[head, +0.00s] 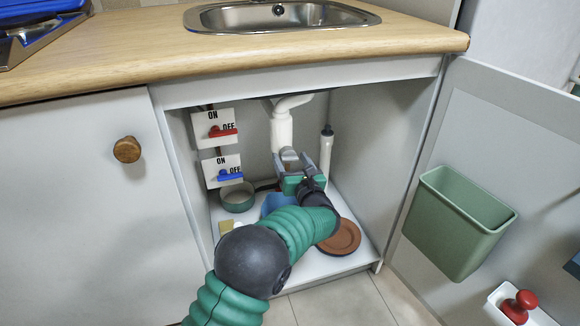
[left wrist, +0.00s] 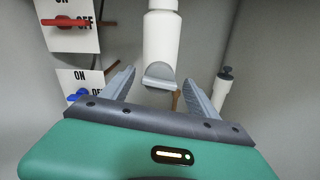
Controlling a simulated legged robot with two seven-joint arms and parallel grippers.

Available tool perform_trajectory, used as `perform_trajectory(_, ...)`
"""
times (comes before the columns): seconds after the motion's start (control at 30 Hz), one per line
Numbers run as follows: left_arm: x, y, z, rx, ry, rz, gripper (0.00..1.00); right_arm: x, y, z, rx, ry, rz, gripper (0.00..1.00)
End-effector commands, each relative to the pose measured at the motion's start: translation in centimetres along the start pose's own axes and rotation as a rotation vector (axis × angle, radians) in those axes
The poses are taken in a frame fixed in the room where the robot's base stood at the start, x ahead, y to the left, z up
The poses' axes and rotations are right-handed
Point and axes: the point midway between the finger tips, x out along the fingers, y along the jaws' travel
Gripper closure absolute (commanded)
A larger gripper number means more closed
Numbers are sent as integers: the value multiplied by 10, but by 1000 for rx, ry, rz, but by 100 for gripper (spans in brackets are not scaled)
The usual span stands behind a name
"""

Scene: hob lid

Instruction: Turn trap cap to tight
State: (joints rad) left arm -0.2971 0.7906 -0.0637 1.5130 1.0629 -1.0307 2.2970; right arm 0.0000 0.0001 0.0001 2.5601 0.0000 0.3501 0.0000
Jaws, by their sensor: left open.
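The white trap (head: 281,128) hangs under the sink inside the open cabinet. In the left wrist view the trap body (left wrist: 160,40) is a white cylinder with a grey cap (left wrist: 160,77) at its lower end. My left gripper (head: 294,164) is inside the cabinet, just below the trap. In the left wrist view the left gripper (left wrist: 160,88) is open, with one finger on each side of the cap. I cannot tell whether either finger touches it. No tight marking is readable. My right gripper is not in view.
Red (head: 222,131) and blue (head: 229,174) ON/OFF levers are on the left wall. A white tube (head: 326,150) stands right of the trap. A green bowl (head: 237,197) and brown dish (head: 343,239) sit on the floor. The open door bears a green bin (head: 458,222).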

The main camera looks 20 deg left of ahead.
Motion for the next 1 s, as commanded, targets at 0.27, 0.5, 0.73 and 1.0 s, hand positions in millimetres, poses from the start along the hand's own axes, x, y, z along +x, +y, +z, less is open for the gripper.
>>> perform_trajectory(0.27,14,0,1,1,-1,-1,31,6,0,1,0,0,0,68)
perform_trajectory(0.5,14,0,1,1,0,-1,47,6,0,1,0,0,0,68)
perform_trajectory(0.73,14,0,1,1,0,-1,77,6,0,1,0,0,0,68)
perform_trajectory(1.0,13,0,1,6,0,-2,93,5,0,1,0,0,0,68)
